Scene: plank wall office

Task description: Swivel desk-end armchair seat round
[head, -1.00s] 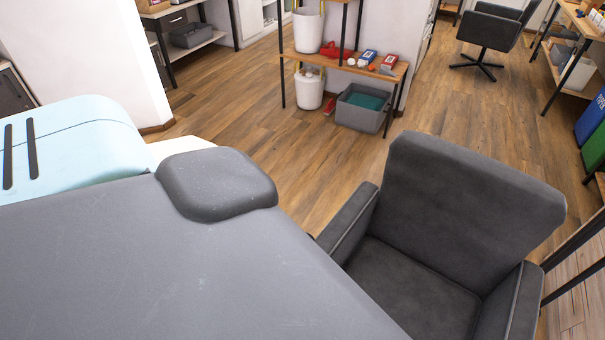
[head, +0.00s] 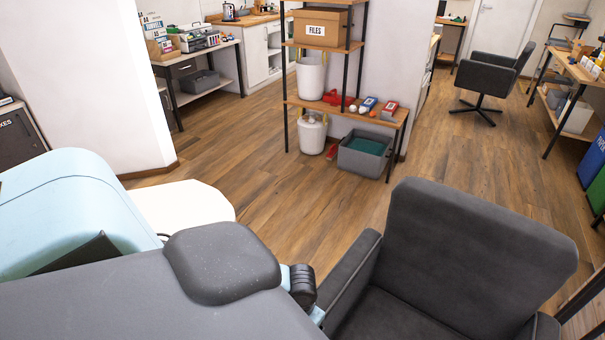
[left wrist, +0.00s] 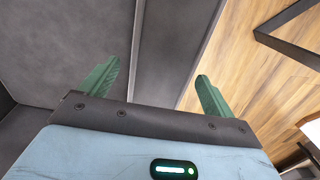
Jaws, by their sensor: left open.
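A dark grey armchair (head: 475,245) stands at the lower right of the head view, with its back away from me and its near seat part cut off by the frame. Its left armrest (head: 352,275) lies beside my arm. In the left wrist view my left gripper (left wrist: 156,72) is open. Its two green fingers stand apart on either side of a dark grey upholstered panel with a seam, which looks like the armrest (left wrist: 165,60). I cannot tell whether they touch it. My own arm hides this gripper in the head view. My right gripper is not in view.
Another dark swivel chair (head: 490,75) stands far right beside a workbench (head: 580,75). Wooden floor (head: 300,210) is clear between. A white wall (head: 85,85) is at left.

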